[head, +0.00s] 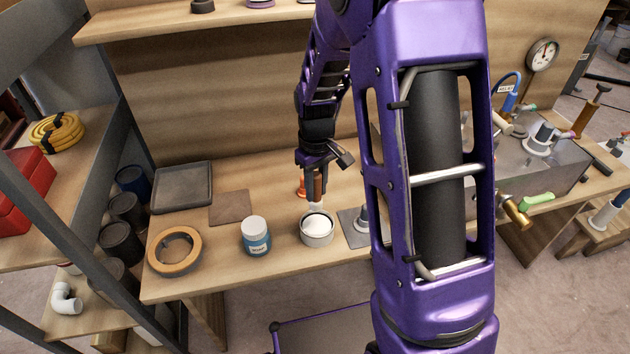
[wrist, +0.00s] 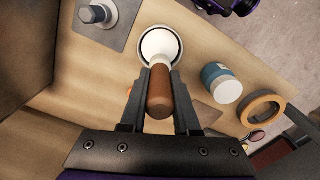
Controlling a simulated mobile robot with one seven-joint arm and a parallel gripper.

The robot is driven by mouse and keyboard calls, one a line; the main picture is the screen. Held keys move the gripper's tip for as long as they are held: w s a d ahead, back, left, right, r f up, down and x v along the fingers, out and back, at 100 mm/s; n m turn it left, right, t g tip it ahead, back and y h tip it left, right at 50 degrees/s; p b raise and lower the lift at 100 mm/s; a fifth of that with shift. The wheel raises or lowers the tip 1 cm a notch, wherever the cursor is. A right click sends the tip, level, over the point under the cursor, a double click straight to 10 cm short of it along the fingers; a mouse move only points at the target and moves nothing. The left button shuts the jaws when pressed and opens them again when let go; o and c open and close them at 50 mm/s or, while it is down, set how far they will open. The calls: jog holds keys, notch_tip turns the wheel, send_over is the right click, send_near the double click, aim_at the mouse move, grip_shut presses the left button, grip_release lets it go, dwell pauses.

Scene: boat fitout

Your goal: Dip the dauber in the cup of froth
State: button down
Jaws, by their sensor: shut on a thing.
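My gripper (head: 314,172) is shut on the dauber, whose brown handle (wrist: 160,92) shows between the two fingers in the wrist view. The dauber's pale head (wrist: 159,45) points away from the fingers, over the cup. The cup of froth (head: 317,234) is a small grey-white round cup with white froth (head: 317,224) in it, on the bench. In the wrist view the cup's rim (wrist: 179,41) shows around the dauber's head. In the head view the head is just above or at the froth; I cannot tell whether it touches.
A jar labelled soap (head: 256,236) and an orange-brown ring (head: 175,251) stand left of the cup. A grey pad with a metal fitting (head: 352,229) is close on its right. An orange object (head: 301,186) stands behind. A brown mat (head: 230,207) and dark tray (head: 182,187) lie back left.

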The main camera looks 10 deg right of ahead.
aim_at(317, 210)
jog(key=shift+s+d+f, duration=0.1)
jog(key=shift+s+d, duration=0.05)
jog(key=shift+s, duration=0.05)
jog(key=shift+f+b, duration=2.25)
jog(key=shift+f, duration=0.7)
jog(key=shift+f+b, duration=0.35)
jog(key=shift+f, duration=0.2)
jog(key=shift+r+p, duration=2.65)
jog(key=shift+r, duration=0.95)
